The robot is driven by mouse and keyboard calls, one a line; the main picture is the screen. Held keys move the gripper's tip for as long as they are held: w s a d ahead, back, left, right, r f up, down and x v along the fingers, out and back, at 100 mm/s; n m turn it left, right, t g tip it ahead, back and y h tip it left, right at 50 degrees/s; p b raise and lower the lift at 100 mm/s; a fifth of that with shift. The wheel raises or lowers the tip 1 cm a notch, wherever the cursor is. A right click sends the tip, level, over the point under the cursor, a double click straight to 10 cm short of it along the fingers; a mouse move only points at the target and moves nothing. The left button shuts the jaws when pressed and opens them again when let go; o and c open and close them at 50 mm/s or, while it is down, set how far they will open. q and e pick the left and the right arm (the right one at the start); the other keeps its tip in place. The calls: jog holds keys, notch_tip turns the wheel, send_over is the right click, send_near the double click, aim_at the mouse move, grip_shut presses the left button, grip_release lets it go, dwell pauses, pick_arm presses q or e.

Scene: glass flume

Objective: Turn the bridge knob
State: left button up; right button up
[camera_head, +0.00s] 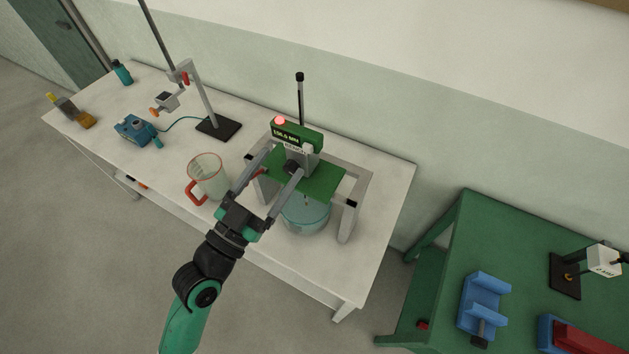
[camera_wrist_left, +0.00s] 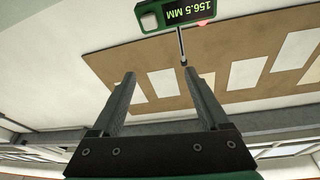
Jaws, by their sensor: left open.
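The bridge is a grey frame (camera_head: 362,181) with a green plate (camera_head: 322,180), standing over a round glass vessel of bluish liquid (camera_head: 305,217). A grey block on the plate carries a small dark knob (camera_head: 292,167) on its front. Above it is a green readout (camera_head: 297,135) with a lit red lamp. My left gripper (camera_head: 282,159) reaches up to the block with its fingers apart, one on each side of the knob in the picture; contact cannot be told. In the left wrist view the open fingers (camera_wrist_left: 158,73) are empty, and the readout (camera_wrist_left: 178,15) shows 156.5 MM beyond them. My right gripper is out of view.
A glass jug with a red handle (camera_head: 208,177) stands close left of my left gripper. A clamp stand (camera_head: 218,128), a blue device (camera_head: 135,130) and bottles are further left. A green table (camera_head: 520,225) with blue and red items is at right.

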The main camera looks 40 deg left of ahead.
aim_at(289, 173)
pick_arm(q)
jog(key=s+a+f+n+g+y, duration=0.1)
jog(key=s+f+g, duration=0.15)
jog(key=f, duration=0.35)
jog(key=s+a+f+n+g, duration=0.1)
jog(key=s+f, duration=0.2)
jog(key=f, duration=0.3)
jog(key=w, duration=0.4)
jog(key=w+a+p, duration=0.1)
jog(key=w, duration=0.3)
jog(key=w+a, duration=0.1)
jog(key=w, duration=0.3)
jog(key=shift+s, duration=0.1)
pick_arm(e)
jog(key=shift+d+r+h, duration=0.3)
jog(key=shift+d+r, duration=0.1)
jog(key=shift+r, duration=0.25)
pick_arm(q)
jog(key=shift+c, duration=0.2)
grip_shut()
jog(key=shift+r+n+p, duration=0.1)
jog(key=shift+n+p, duration=0.4)
jog(key=shift+n, duration=0.4)
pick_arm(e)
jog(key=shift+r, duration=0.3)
